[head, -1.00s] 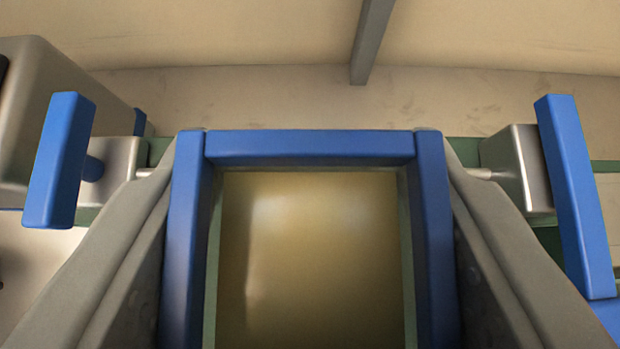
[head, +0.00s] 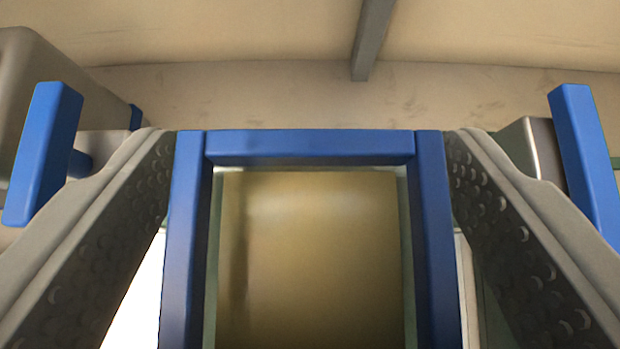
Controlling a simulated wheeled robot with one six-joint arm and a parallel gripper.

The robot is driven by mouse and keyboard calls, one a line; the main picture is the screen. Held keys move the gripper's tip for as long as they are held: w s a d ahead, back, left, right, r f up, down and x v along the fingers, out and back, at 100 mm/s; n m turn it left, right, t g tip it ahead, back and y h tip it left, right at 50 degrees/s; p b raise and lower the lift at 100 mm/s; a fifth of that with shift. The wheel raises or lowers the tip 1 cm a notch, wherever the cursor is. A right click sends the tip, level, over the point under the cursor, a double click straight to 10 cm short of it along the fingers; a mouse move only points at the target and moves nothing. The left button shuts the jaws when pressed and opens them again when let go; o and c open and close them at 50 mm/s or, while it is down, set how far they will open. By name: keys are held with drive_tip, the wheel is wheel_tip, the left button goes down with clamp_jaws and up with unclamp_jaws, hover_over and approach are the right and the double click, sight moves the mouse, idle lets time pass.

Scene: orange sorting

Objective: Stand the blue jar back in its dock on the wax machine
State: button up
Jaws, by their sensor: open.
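The blue jar (head: 310,146) fills the lower middle of the head view, with a thick blue frame around a brownish, shiny panel. It looks level, with its top bar running straight across. My gripper (head: 312,135) is open, with one grey finger on each side of the jar. The dimpled inner pads face the jar, and gaps show between them and its sides lower down. Parts of the wax machine show as a grey block (head: 525,145) at right and a grey housing (head: 45,95) at left. The jar's base and any dock under it are hidden.
A blue bar (head: 42,150) stands at the left and another blue bar (head: 585,155) at the right, both close outside my fingers. A beige wall (head: 260,95) and a grey beam (head: 371,40) lie behind. A bright white patch shows at lower left.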

drive_tip(key=v, duration=1.7)
drive_tip(key=shift+s, duration=0.15)
drive_tip(key=shift+r, duration=0.15)
